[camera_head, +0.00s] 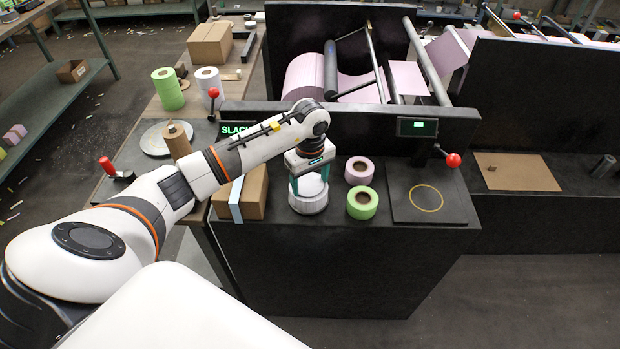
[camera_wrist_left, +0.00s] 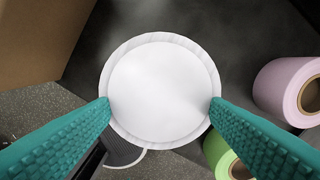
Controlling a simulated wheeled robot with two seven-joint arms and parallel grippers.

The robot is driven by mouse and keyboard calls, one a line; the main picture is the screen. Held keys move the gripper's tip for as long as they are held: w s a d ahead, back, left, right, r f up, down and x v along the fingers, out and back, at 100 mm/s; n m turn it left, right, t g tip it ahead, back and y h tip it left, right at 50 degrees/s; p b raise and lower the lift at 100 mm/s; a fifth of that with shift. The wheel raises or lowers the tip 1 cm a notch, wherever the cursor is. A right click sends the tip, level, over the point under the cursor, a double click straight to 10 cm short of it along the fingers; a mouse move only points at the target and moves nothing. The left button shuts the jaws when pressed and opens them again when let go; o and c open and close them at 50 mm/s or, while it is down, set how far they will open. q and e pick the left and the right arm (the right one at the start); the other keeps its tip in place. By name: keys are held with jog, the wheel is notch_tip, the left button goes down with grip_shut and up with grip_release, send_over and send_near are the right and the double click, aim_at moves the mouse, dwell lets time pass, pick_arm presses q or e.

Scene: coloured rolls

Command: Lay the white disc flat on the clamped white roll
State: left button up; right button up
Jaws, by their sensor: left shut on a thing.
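My left gripper (camera_head: 309,187) points down over the black counter, its teal fingers shut on the white disc (camera_head: 311,184). In the left wrist view the disc (camera_wrist_left: 160,90) lies face-on between both fingertips (camera_wrist_left: 160,108), with a pale rim around it. A round, ridged, grey-white holder (camera_head: 308,205) stands directly below the disc; I cannot tell whether they touch. A grey mesh edge shows under the disc in the wrist view. A white roll (camera_head: 208,82) stands upright on the bench at left; I cannot make out a clamp on it. My right gripper is not in view.
A pink roll (camera_head: 359,171) and a green roll (camera_head: 362,203) stand just right of the gripper. A cardboard box (camera_head: 242,193) is close on its left. A brown core (camera_head: 177,140) stands on a round grey plate (camera_head: 153,140). Red-knobbed levers (camera_head: 213,92) rise from the machine.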

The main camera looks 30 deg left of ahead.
aim_at(310, 186)
pick_arm(q)
jog(key=o, duration=0.9)
jog(key=shift+f, duration=0.1)
jog(key=shift+o, duration=0.2)
jog(key=shift+r, duration=0.35)
notch_tip(310, 186, up, 12)
jog(key=b, duration=0.2)
jog(key=shift+f, duration=0.15)
